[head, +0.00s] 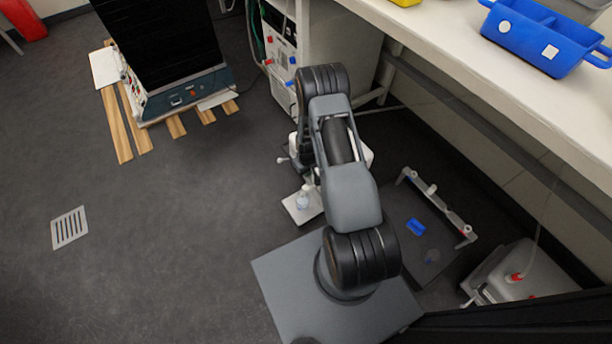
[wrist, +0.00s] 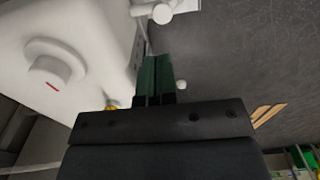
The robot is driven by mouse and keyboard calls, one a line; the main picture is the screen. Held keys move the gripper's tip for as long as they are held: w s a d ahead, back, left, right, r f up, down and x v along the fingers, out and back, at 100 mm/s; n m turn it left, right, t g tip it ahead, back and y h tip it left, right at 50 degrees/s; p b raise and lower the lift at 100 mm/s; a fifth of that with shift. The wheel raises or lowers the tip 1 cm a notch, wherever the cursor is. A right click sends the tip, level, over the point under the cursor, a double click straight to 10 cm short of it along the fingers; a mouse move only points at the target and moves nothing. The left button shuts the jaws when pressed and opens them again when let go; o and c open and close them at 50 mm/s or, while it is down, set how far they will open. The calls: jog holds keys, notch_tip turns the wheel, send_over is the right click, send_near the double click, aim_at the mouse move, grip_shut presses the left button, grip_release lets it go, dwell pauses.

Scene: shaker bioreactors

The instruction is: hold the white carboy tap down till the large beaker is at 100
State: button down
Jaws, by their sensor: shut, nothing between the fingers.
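The white carboy (wrist: 85,45) fills the upper left of the wrist view, with a round cap bearing a red mark. What looks like its white tap (wrist: 161,13) shows at the top edge. My gripper (wrist: 155,58) is shut, its green fingers together and empty, beside the carboy's wall and pointing towards the tap. I cannot tell whether they touch it. In the head view my arm hides the gripper and most of the carboy (head: 368,156). A clear vessel, perhaps the large beaker (head: 303,201), stands on a pale plate (head: 292,210); its level is unreadable.
A second white container with a red cap (head: 532,272) stands at the lower right. A white bench (head: 470,50) overhangs the right. Floor at left is mostly clear.

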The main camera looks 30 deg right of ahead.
jog(key=shift+r, duration=1.15)
